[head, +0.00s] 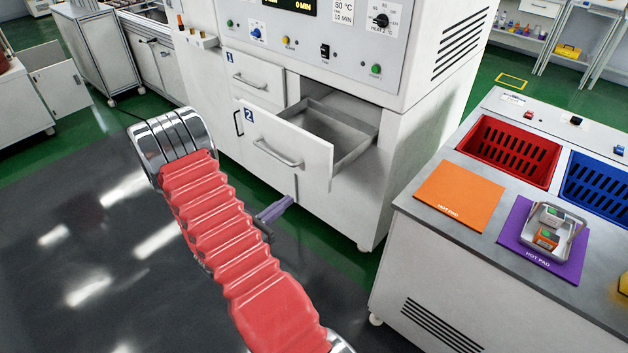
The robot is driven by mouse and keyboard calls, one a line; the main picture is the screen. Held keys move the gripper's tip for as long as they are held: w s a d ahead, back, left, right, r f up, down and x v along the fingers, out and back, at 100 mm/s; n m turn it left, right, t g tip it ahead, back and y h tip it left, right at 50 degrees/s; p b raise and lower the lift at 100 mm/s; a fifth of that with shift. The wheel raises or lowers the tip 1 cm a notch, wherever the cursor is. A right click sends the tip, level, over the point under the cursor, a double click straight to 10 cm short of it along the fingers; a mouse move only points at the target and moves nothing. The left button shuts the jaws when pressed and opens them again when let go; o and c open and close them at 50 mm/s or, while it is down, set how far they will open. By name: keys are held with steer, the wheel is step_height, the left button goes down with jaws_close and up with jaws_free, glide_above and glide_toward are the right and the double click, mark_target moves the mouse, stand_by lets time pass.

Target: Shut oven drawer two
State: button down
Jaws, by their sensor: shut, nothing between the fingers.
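Oven drawer two (302,152) is the lower white drawer, marked with a blue 2, in the white oven (345,63). It is pulled well out, and its grey metal tray inside shows empty. Its bar handle (277,153) is on the front panel. My gripper (285,204) shows in part as a grey-purple shape beyond my red-sleeved arm. It is shut and empty, below the drawer handle in the picture and apart from it. The rest of it is hidden by the arm.
Drawer one (258,78) above is shut. At right a counter holds an orange hot pad (461,195), a purple hot pad (515,235) with a small metal basket (549,226), a red crate (510,150) and a blue crate (597,187). The dark floor at left is clear.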

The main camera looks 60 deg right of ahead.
mark_target(322, 174)
steer(key=x, duration=1.4)
stand_by(0.5)
